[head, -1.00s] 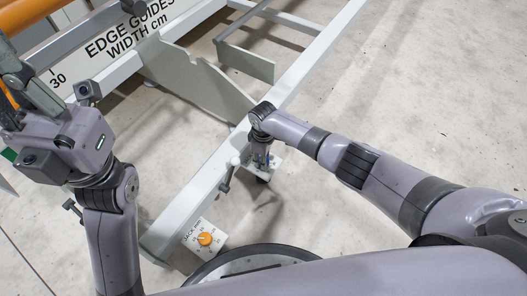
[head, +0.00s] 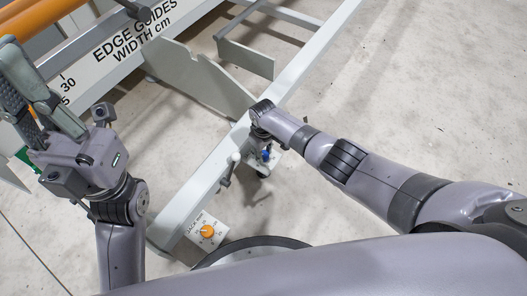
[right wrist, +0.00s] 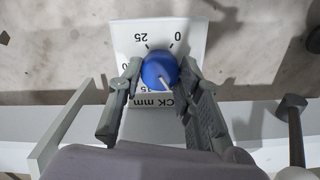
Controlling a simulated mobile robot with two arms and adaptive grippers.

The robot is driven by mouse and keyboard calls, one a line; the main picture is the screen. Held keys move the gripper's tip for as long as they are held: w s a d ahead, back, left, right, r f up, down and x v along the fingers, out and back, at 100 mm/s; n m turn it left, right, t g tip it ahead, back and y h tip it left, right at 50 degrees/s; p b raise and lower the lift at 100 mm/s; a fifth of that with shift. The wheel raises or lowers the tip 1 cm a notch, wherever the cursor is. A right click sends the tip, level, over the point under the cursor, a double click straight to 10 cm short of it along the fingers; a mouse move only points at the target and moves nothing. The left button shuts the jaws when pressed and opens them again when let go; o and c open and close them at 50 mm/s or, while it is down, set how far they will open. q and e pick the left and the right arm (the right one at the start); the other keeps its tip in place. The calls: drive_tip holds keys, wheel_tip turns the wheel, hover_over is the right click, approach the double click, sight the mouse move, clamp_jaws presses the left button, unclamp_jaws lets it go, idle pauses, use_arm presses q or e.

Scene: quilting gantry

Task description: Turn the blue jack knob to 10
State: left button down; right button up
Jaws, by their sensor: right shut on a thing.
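The blue jack knob (right wrist: 160,70) sits on a white dial plate (right wrist: 122,38) in the right wrist view, which shows the plate upside down. My right gripper (right wrist: 162,76) is shut on the knob, one finger on each side. The knob's white pointer line aims to the lower right in this view. 0 and 25 are readable at the top; the right finger hides the marks on the right. In the head view the knob (head: 267,153) shows small under my right gripper (head: 263,150). My left gripper (head: 38,105) is raised at the left, open and empty.
A second dial with an orange knob (head: 207,231) sits near the frame's lower end. The pale frame beam (head: 300,75) runs diagonally past my right gripper. A clamp handle (head: 229,168) stands beside the beam. Bare floor (head: 420,90) lies to the right.

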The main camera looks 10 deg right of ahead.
sight(264, 154)
drive_tip(key=o, duration=1.1)
drive_tip(key=shift+o, duration=0.2)
wheel_tip(264, 154, up, 12)
idle(0.5)
